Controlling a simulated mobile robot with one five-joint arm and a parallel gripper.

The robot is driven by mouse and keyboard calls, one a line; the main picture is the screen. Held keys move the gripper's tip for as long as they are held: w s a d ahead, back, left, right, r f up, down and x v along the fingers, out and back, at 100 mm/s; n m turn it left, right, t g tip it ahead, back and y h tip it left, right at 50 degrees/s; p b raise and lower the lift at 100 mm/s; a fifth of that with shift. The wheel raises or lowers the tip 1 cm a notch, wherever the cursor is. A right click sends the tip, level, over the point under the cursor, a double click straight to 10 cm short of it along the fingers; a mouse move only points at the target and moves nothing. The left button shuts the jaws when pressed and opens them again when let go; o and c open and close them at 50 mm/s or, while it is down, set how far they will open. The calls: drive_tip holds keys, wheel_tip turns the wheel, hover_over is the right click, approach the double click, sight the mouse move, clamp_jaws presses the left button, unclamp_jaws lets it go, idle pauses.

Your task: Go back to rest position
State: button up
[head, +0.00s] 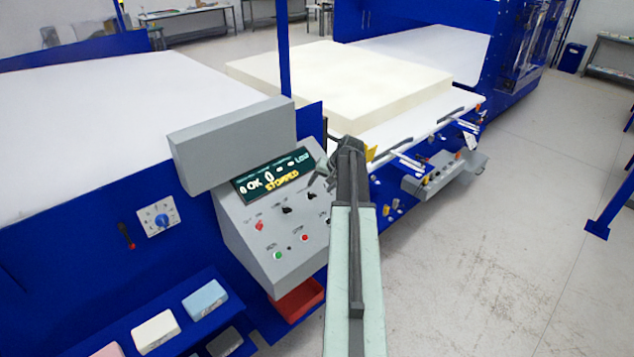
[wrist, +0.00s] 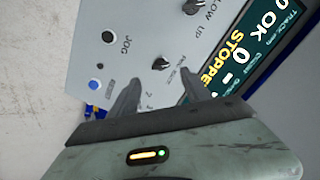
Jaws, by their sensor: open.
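My arm reaches forward from the bottom of the head view, and my gripper (head: 326,172) is beside the right edge of the grey control panel (head: 255,225). In the wrist view my gripper (wrist: 160,92) shows two fingers spread apart with nothing between them, over the panel face (wrist: 135,45). A dark knob (wrist: 161,63) lies just beyond the fingers. I cannot tell whether a fingertip touches the panel. The panel's display (head: 278,172) reads "OK" and "STOPPED". My arm hides part of the panel's right side.
A cream foam block (head: 340,78) lies on the white bed of the blue machine. A red tray (head: 298,299) is under the panel. Several small foam samples, one blue (head: 205,299), sit on a blue shelf at lower left. Open grey floor (head: 500,260) lies to the right.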

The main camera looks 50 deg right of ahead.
drive_tip(key=shift+s, duration=0.1)
idle(0.4)
drive_tip(key=w+a+n+g, duration=0.1)
drive_tip(key=w+a, duration=0.1)
drive_tip(key=a, duration=0.7)
drive_tip(key=w+a+f+n+y, duration=0.1)
drive_tip(key=w+a+n, duration=0.1)
drive_tip(key=a, duration=0.7)
drive_tip(key=w+a+f+n+g, duration=0.1)
drive_tip(key=w+a, duration=0.1)
drive_tip(key=a, duration=0.7)
drive_tip(key=shift+a+n+g+y, duration=0.3)
drive_tip(key=shift+n, duration=0.1)
drive_tip(key=s+a+f+n+g+h, duration=0.1)
drive_tip(key=s+a+n, duration=0.25)
drive_tip(key=a, duration=1.05)
drive_tip(key=s+a+n+g, duration=0.2)
drive_tip(key=s+a+n, duration=0.15)
drive_tip(key=a, duration=0.95)
wheel_tip(320, 180, down, 23)
drive_tip(key=s+m+b, duration=0.1)
drive_tip(key=s+b, duration=0.1)
drive_tip(key=b, duration=2.1)
drive_tip(key=shift+s+g, duration=0.2)
drive_tip(key=shift+g, duration=0.1)
drive_tip(key=shift+d, duration=0.1)
